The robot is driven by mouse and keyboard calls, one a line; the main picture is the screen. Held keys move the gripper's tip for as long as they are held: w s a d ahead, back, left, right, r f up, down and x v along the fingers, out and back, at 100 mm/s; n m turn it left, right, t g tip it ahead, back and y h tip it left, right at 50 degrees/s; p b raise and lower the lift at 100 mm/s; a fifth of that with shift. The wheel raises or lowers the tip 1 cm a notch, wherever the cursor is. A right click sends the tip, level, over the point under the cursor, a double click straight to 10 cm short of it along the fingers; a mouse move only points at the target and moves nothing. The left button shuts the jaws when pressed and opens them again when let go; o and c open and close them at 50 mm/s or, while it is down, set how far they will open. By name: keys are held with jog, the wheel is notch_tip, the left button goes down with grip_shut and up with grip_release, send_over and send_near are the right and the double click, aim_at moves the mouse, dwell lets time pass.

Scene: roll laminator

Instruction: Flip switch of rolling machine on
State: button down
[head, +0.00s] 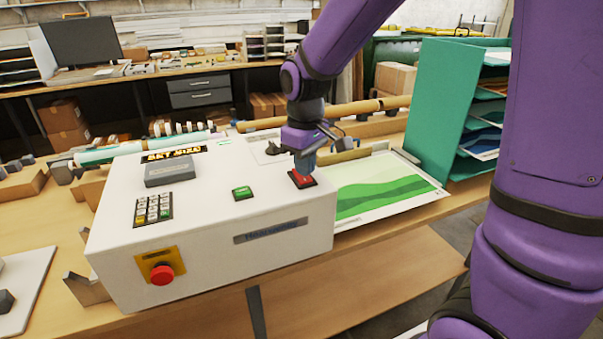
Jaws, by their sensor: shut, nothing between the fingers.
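The rolling machine (215,225) is a white box on the wooden bench, in the middle of the head view. A red switch (302,180) sits on its top at the right end, and a green switch (242,193) lies to the left of it. My gripper (304,171) is shut and points down at the red switch from directly above. Its tips appear to touch the switch or hover just over it; I cannot tell which. The gripper hides part of the switch's back side. A keypad (153,209) and a red emergency button (161,273) are at the machine's left.
A green-printed sheet (385,188) lies right of the machine. A teal shelf rack (440,105) with papers stands behind it. A long roll (325,114) runs behind the machine. The bench front edge is clear below the machine.

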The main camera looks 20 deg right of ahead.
aim_at(305, 179)
jog(key=shift+r, duration=3)
jog(key=s+d+r+m+t, duration=0.1)
jog(key=s+d+r+m, duration=0.1)
jog(key=s, duration=0.5)
jog(key=s+d+r+m+t, duration=0.2)
jog(key=s+r, duration=0.1)
jog(key=s, duration=0.4)
jog(key=s+d+r+m+t, duration=0.2)
jog(key=s+d+r, duration=0.1)
jog(key=s, duration=0.4)
